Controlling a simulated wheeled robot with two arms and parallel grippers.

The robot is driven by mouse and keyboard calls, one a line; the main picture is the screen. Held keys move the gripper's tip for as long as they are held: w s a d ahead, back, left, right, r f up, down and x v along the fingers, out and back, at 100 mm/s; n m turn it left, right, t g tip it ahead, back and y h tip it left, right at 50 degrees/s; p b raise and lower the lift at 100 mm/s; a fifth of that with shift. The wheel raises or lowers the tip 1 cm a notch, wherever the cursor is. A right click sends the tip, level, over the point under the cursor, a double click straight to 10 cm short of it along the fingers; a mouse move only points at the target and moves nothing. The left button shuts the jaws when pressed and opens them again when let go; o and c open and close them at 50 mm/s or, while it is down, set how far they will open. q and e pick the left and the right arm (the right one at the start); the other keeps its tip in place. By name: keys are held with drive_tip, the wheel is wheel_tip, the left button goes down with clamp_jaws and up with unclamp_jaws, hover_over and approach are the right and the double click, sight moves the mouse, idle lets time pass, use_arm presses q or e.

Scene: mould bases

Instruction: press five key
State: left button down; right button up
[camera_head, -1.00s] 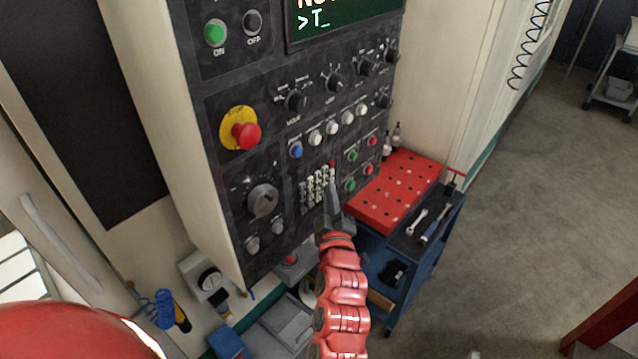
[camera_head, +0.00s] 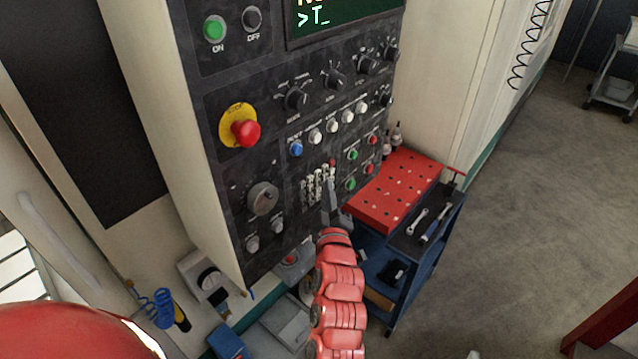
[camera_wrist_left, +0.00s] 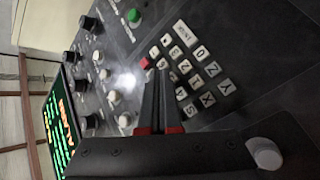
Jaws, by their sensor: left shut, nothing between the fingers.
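The keypad of small pale keys (camera_head: 309,190) sits low on the dark control panel. It shows larger in the left wrist view (camera_wrist_left: 196,80), with letters and symbols turned sideways and one red key at its edge. I cannot tell for certain which key is the five key. My left gripper (camera_head: 326,187) is at the right part of the keypad, shut and empty. In the left wrist view its fingertips (camera_wrist_left: 164,76) overlap some keys and hide them; contact cannot be told. My right gripper is not in view.
The screen (camera_head: 345,18) shows ">T_". The red stop button (camera_head: 246,133) and a grey dial (camera_head: 262,199) are left of the keypad. Coloured buttons and knobs surround it. A blue cart (camera_head: 425,255) with a red top (camera_head: 398,190) stands close on the right.

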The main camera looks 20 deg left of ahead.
use_arm(q)
drive_tip(key=shift+w+a, duration=0.1)
drive_tip(key=shift+a, duration=0.35)
idle(0.6)
idle(0.4)
drive_tip(key=shift+s+d+f+b, duration=0.2)
drive_tip(key=shift+d+b, duration=0.4)
drive_tip(key=shift+b, duration=0.55)
drive_tip(key=shift+d+r, duration=0.15)
drive_tip(key=d+b, duration=0.1)
drive_tip(key=b, duration=0.1)
drive_tip(key=s+d+b, duration=0.1)
drive_tip(key=d+b, duration=0.2)
drive_tip(key=b, duration=0.1)
drive_tip(key=shift+s+d, duration=0.4)
